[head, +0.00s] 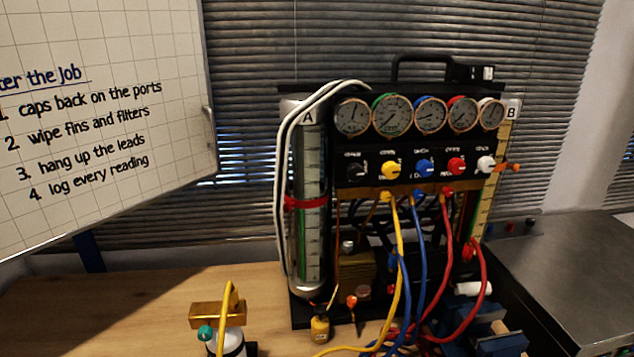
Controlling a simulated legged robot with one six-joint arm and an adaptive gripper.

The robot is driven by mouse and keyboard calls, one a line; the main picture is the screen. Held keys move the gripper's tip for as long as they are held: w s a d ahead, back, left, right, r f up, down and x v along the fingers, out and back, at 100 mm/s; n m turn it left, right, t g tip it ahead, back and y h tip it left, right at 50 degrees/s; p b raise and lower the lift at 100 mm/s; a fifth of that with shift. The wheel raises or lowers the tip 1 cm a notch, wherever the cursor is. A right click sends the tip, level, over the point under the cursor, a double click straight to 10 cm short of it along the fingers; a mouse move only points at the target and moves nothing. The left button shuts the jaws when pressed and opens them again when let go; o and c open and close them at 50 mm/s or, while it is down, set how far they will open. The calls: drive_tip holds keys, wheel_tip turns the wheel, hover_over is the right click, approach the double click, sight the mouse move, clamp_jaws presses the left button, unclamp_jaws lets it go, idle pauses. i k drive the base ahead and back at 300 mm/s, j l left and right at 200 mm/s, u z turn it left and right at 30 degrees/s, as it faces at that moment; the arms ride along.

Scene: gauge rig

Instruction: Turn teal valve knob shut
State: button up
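The teal valve knob (206,333) is at the bottom left of the head view. It sits on the left side of a small white bottle (231,342) with a dark band, below a brass block (219,314). A yellow hose (230,297) rises from the brass block and bends down. The lower part of the bottle is cut off by the frame's bottom edge. Whether the knob is turned open or shut cannot be told. My gripper is not in view.
A gauge rig (409,149) with dials, coloured knobs and a silver cylinder (310,244) stands right of the bottle. Yellow, blue and red hoses (471,275) hang in front. A whiteboard (100,190) overhangs the left. The wooden bench (110,310) left of the knob is clear.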

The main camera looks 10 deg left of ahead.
sight(205, 332)
drive_tip(key=u, duration=1.5)
